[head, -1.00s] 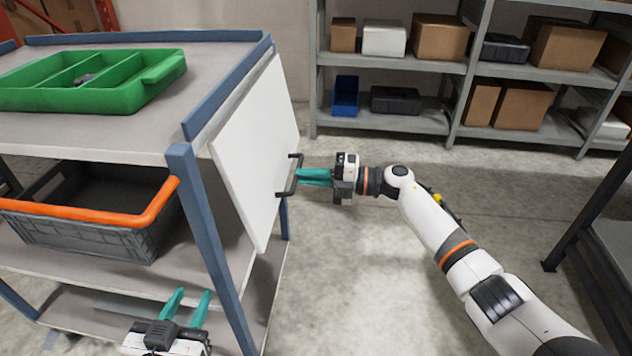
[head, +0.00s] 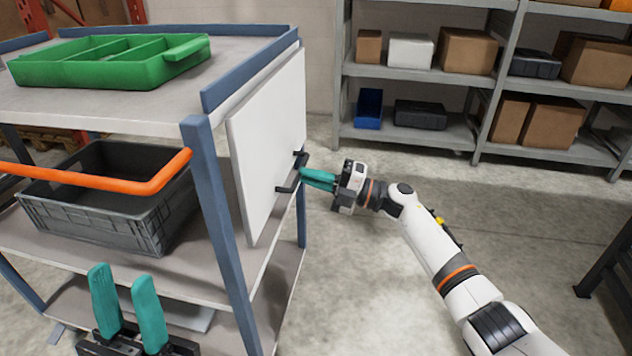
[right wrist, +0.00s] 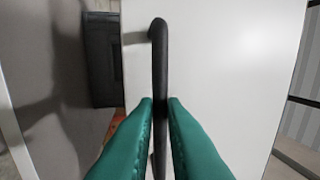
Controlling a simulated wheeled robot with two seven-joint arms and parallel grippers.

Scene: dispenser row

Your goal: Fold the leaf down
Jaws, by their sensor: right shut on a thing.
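The leaf (head: 262,140) is a white panel at the right end of the cart, hanging steeply beside its blue corner post in the head view. It also fills much of the right wrist view (right wrist: 225,65). A black bar handle (head: 287,189) stands out from its outer face, and it runs upright in the right wrist view (right wrist: 159,60). My right gripper (head: 305,175) is shut on the handle, with one green finger on each side of it. My left gripper (head: 128,305) is open and empty at the lower left, in front of the cart's lower shelves.
The cart's top (head: 110,107) carries a green divided tray (head: 120,70). A grey crate (head: 95,215) with an orange bar (head: 110,184) across its front sits on the shelf below. Shelving (head: 440,138) with boxes stands behind.

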